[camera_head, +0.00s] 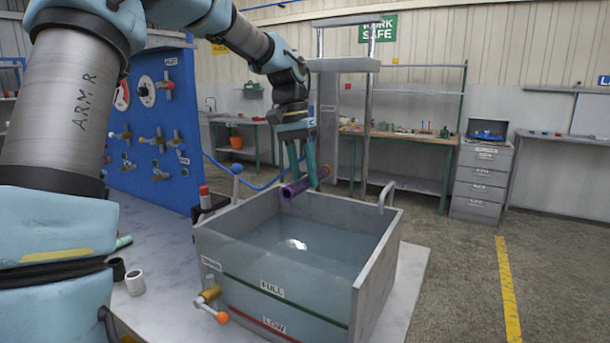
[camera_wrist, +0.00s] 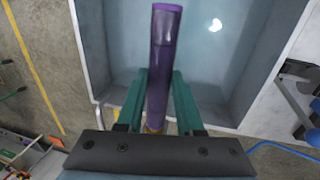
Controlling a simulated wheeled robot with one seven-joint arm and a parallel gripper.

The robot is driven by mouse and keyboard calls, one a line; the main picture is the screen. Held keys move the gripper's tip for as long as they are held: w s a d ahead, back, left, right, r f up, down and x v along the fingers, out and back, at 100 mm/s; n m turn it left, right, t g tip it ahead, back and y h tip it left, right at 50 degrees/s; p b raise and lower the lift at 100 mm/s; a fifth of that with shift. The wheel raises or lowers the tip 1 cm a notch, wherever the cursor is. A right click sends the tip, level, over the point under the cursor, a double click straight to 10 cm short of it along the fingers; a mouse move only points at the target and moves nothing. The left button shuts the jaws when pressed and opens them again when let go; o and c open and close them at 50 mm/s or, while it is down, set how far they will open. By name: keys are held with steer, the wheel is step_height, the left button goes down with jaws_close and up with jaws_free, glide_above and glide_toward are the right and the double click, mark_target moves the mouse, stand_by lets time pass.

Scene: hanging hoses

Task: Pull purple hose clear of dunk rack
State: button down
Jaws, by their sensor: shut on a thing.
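The purple hose (camera_head: 297,187) is a short, thick purple tube held above the back rim of the water tank (camera_head: 375,265). In the wrist view the hose (camera_wrist: 164,62) points away from my gripper over the tank's water. My gripper (camera_head: 310,172) has green fingers and is shut on the hose. The fingers (camera_wrist: 158,92) sit one on each side of the hose in the wrist view. The near end of the hose is partly hidden by the gripper body. I cannot make out a separate dunk rack touching the hose.
A blue panel (camera_head: 150,125) with valves and gauges stands left of the tank. A blue hose (camera_head: 262,187) runs from the panel behind the tank. A metal post frame (camera_head: 370,110) rises behind. Open floor (camera_head: 460,275) lies to the right.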

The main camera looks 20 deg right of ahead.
mark_target(294, 189)
steer(key=shift+s+a, duration=0.1)
steer(key=shift+s+a+b, duration=0.25)
steer(key=shift+s+a, duration=0.5)
steer(key=shift+a, duration=0.2)
steer(key=shift+s+a+b, duration=0.2)
steer(key=shift+s+a, duration=0.5)
steer(key=shift+a, duration=0.2)
steer(key=shift+r, duration=0.1)
steer(key=s+a+r+p, duration=0.2)
steer(key=shift+a+r, duration=0.2)
steer(key=shift+r, duration=0.2)
